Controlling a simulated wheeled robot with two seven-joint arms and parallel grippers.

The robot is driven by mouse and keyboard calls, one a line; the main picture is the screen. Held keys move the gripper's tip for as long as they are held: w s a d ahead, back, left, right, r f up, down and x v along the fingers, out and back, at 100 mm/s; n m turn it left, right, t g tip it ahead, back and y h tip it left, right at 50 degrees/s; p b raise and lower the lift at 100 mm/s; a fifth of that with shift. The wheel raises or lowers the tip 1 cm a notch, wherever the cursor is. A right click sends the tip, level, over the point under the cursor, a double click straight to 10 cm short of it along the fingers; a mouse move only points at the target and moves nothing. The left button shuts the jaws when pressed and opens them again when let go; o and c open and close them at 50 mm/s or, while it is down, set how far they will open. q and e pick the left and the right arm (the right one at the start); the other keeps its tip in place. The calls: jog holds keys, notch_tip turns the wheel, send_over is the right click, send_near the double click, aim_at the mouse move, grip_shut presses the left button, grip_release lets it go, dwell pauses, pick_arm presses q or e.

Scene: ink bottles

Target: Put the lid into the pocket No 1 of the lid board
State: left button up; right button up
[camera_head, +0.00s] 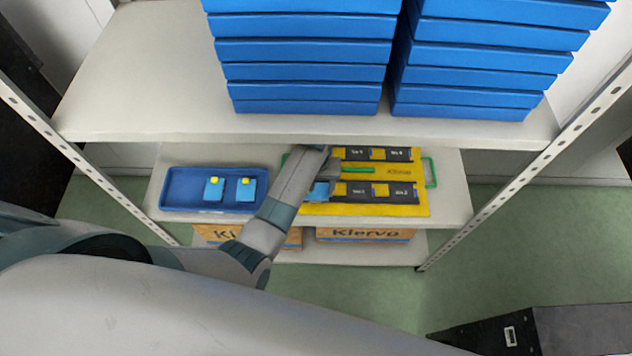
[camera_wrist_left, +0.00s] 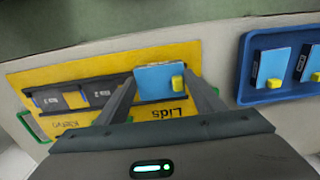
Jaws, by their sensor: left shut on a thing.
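The lid (camera_wrist_left: 158,85) is a light blue plate with a yellow knob. My left gripper (camera_wrist_left: 163,78) is shut on it, one finger at each side. It is over the front row of the yellow lid board (camera_wrist_left: 27,82), beside dark numbered plates, and whether it touches the board I cannot tell. In the head view the lid (camera_head: 319,191) shows partly below my left gripper (camera_head: 322,180), at the left part of the board (camera_head: 425,208). Pocket No 1 itself is not clearly seen; the lid and fingers cover that part. My right gripper is not in view.
A blue tray (camera_head: 179,205) with two more lids (camera_head: 213,189) (camera_head: 246,191) stands left of the board. An upper shelf (camera_head: 140,118) with blue box stacks (camera_head: 308,50) (camera_head: 486,50) hangs over the back of this shelf. Posts (camera_head: 580,130) bound it. Cartons (camera_head: 366,235) stand below.

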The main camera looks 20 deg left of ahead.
pick_arm(q)
jog(key=shift+w+a, duration=0.2)
jog(key=shift+w, duration=0.45)
jog(key=shift+w+a, duration=0.15)
jog(key=shift+w, duration=0.45)
jog(key=shift+w+a, duration=0.15)
jog(key=shift+w, duration=0.35)
jog(key=shift+s+f+p, duration=0.1)
jog(key=shift+f+p, duration=0.4)
jog(key=shift+f, duration=1.25)
jog(key=o, duration=1)
